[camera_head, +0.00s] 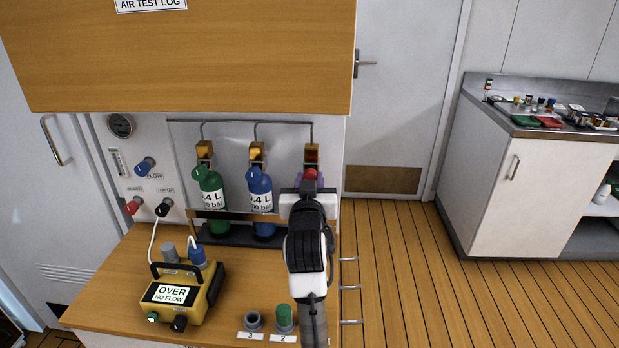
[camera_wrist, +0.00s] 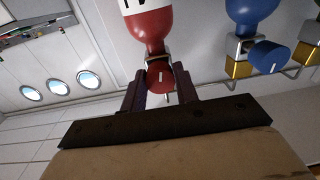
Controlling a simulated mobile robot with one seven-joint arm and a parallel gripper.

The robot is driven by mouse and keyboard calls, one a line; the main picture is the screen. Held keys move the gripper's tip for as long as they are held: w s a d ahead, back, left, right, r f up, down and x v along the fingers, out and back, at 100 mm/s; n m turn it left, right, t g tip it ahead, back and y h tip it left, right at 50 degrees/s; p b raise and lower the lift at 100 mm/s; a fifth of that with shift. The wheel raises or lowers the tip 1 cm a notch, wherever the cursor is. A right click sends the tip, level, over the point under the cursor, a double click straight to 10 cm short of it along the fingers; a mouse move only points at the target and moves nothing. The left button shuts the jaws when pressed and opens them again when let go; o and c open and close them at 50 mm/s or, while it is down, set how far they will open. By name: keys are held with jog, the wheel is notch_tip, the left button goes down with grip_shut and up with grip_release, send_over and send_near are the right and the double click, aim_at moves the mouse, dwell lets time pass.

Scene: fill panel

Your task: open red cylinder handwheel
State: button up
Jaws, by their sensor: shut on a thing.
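The red cylinder (camera_wrist: 150,28) shows at the top of the wrist view, neck towards me. Its red handwheel (camera_wrist: 161,79) has a white mark and sits between the two fingers of my gripper (camera_wrist: 160,92), which is shut on it. In the head view the red handwheel (camera_head: 310,173) shows as a small red patch just above my gripper (camera_head: 309,186). My gripper and arm hide most of the red cylinder there.
A green cylinder (camera_head: 213,197) and a blue cylinder (camera_head: 260,203) stand left of my gripper in the rack. The blue handwheel (camera_wrist: 269,56) is close on the right in the wrist view. A yellow meter (camera_head: 184,294) reading "OVER NO FLOW" sits on the wooden bench (camera_head: 115,290).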

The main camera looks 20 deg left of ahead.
jog(key=n+p, duration=0.1)
jog(key=n, duration=0.3)
jog(key=shift+r, duration=0.15)
dwell(0.4)
jog(key=o, duration=1)
jog(key=shift+w, duration=0.1)
jog(key=shift+d, duration=0.1)
jog(key=p+v, duration=0.8)
jog(key=v, duration=0.6)
jog(key=shift+r+p, duration=0.15)
jog(key=shift+p, duration=0.2)
